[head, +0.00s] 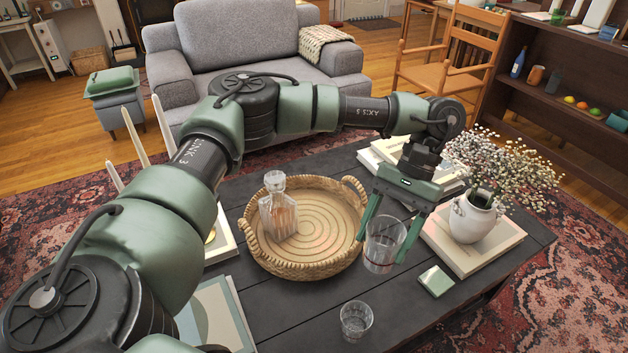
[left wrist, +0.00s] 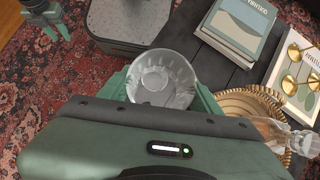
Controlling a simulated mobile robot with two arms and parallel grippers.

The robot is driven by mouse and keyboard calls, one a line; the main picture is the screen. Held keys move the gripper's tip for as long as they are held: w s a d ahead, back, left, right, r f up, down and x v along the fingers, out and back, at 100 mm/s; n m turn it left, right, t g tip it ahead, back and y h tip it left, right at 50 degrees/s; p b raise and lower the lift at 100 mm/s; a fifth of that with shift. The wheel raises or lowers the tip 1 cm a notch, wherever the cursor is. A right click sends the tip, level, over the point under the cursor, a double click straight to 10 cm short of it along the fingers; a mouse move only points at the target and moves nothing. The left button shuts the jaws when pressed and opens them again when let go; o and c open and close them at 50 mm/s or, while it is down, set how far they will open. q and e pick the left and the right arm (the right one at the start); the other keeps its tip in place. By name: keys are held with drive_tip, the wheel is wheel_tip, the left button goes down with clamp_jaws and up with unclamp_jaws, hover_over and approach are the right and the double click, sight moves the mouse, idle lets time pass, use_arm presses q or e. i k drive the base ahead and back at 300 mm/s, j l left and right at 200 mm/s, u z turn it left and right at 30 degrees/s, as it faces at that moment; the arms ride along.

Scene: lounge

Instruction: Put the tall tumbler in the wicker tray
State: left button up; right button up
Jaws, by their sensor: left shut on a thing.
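The tall tumbler (head: 381,252) is clear glass and upright. My left gripper (head: 391,232) is shut on it, one finger on each side. It is just right of the wicker tray (head: 351,251); I cannot tell whether its base touches the table. In the left wrist view the tumbler (left wrist: 162,76) shows from above between the fingers. The round wicker tray holds a stoppered glass decanter (head: 279,214) on its left side, with bare room to the right. The tray also shows in the left wrist view (left wrist: 232,101). What seems to be my right gripper (left wrist: 48,22) is small at the upper left there.
A short glass (head: 356,321) stands at the table's front. A green coaster (head: 436,281) lies right of the tumbler. A white vase (head: 473,219) with flowers stands on a book (head: 500,246) at right. More books (head: 377,158) lie behind my gripper and at the left.

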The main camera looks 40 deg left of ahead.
sight(330, 234)
drive_tip(key=i+l, duration=0.3)
drive_tip(key=i+l+u, duration=0.1)
drive_tip(key=i+l, duration=0.15)
drive_tip(key=i, duration=0.25)
drive_tip(key=u, duration=1.4)
